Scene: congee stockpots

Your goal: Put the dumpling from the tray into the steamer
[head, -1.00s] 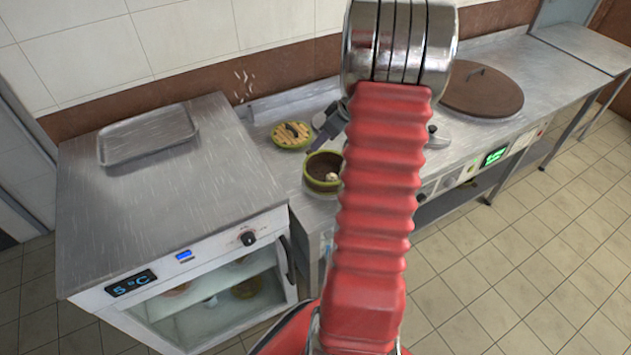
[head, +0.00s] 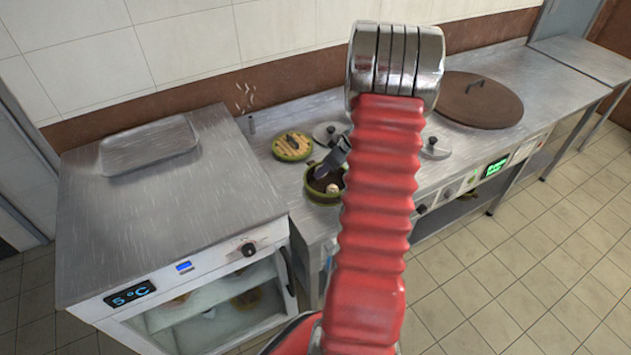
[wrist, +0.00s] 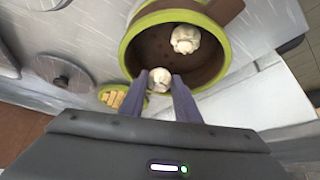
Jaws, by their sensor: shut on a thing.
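The steamer (head: 314,195) is a round pot with a green rim and dark brown inside, on the counter. It also shows in the wrist view (wrist: 128,50). My gripper (head: 322,174) reaches down into its mouth. In the wrist view my gripper (wrist: 160,88) is shut on a pale dumpling (wrist: 159,79), which sits between the fingertips at the near inner side of the rim. Whether it touches the floor I cannot tell. Another pale dumpling (wrist: 185,39) lies inside the steamer, apart from the held one. The metal tray (head: 150,148) on the fridge top looks empty.
A slatted green-rimmed lid (head: 292,146) lies behind the steamer. Metal pot lids (head: 437,148) and a large brown lid (head: 481,99) sit along the counter. The glass-fronted fridge (head: 215,310) stands left of the steamer, its top higher.

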